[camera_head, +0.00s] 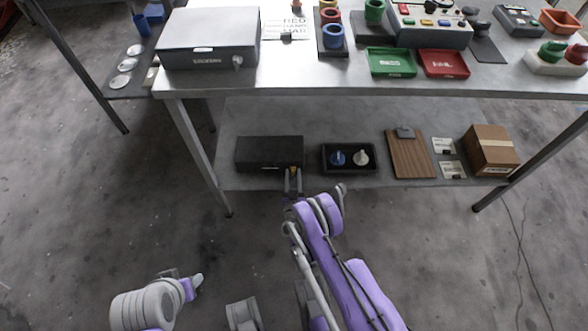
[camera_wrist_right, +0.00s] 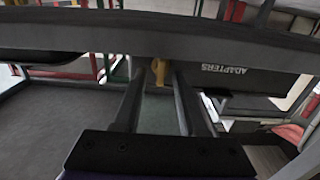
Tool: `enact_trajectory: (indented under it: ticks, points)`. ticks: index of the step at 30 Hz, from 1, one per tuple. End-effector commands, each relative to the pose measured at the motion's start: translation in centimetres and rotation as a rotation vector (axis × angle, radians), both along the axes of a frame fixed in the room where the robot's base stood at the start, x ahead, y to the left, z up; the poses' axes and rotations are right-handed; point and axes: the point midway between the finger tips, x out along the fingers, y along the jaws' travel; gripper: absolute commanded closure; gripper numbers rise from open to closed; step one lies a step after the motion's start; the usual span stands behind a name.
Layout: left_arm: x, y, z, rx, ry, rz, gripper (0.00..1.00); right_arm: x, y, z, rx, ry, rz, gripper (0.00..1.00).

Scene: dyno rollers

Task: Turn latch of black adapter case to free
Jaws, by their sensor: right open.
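The black adapter case (camera_head: 262,150) lies on the lower shelf of the table, at its left part. In the right wrist view its dark front (camera_wrist_right: 225,66) carries the word ADAPTERS, and a small yellow-brown latch (camera_wrist_right: 158,70) shows on it. My right gripper (camera_head: 293,176) is at the front of the case, near the latch. In the right wrist view its two fingers (camera_wrist_right: 157,88) stand apart, one on each side of the latch; I cannot tell whether they touch it. My left gripper (camera_head: 196,281) is low at the left, away from the table, and its jaws are unclear.
A black tray (camera_head: 326,168) with a blue and a pale knob stands right of the case. A clipboard (camera_head: 410,158) and a cardboard box (camera_head: 490,150) are farther right on the shelf. A grey case (camera_head: 208,38) and red and green trays stand on the tabletop above.

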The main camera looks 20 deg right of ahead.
Motion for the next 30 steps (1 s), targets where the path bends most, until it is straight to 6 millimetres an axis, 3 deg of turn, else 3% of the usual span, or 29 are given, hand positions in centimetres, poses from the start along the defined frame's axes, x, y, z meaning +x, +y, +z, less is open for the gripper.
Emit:
enact_trajectory:
  ticks: [12,19,30]
  points:
    - [-0.02,0.0,-0.01,0.0,0.0,0.0,0.5,-0.08,0.14,0.0,0.0,0.0,-0.001,0.61]
    - [-0.01,0.0,0.0,0.0,0.0,0.0,0.5,-0.08,0.14,0.0,0.001,0.0,0.0,1.0]
    - [-0.01,0.0,0.04,0.0,0.0,0.0,0.5,-0.06,0.1,0.0,0.021,-0.006,0.0,1.0]
